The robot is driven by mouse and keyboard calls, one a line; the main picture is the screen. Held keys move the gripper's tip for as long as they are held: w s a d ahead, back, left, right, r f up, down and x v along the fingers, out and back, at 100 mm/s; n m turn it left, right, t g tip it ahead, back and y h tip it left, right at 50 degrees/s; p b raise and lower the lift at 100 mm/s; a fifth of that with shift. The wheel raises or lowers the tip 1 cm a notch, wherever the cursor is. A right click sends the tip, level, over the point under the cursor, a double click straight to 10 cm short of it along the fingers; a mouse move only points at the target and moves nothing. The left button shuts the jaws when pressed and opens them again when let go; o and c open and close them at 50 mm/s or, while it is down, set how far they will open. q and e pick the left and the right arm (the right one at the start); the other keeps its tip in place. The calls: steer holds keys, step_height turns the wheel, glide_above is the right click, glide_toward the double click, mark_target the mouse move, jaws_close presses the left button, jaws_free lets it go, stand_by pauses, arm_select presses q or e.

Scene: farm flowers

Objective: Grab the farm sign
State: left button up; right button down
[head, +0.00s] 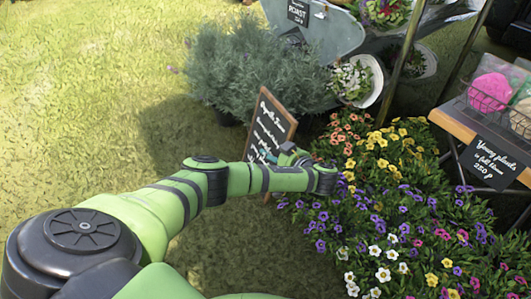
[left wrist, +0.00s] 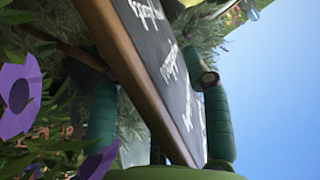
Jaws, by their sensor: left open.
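The farm sign (head: 271,122) is a wood-framed chalkboard with white lettering, standing tilted on the grass beside the flowers. My left gripper (head: 290,157) is at the sign's lower right side, partly hidden by my own wrist. In the left wrist view, the sign (left wrist: 150,50) runs between the two green fingers of my left gripper (left wrist: 155,95). One finger is on the wooden edge side and the other on the written face side. The fingers are apart, and I cannot tell whether either touches the board. My right gripper is not in view.
Colourful flowers (head: 385,220) fill the ground right of my left arm. Grey-green bushes (head: 235,70) stand behind the sign. A wooden table (head: 455,125) with a "Young plants" sign (head: 492,160) is at the right. Open grass (head: 80,90) lies to the left.

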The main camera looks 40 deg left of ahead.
arm_select(q)
steer(key=shift+r, duration=0.1)
jaws_close()
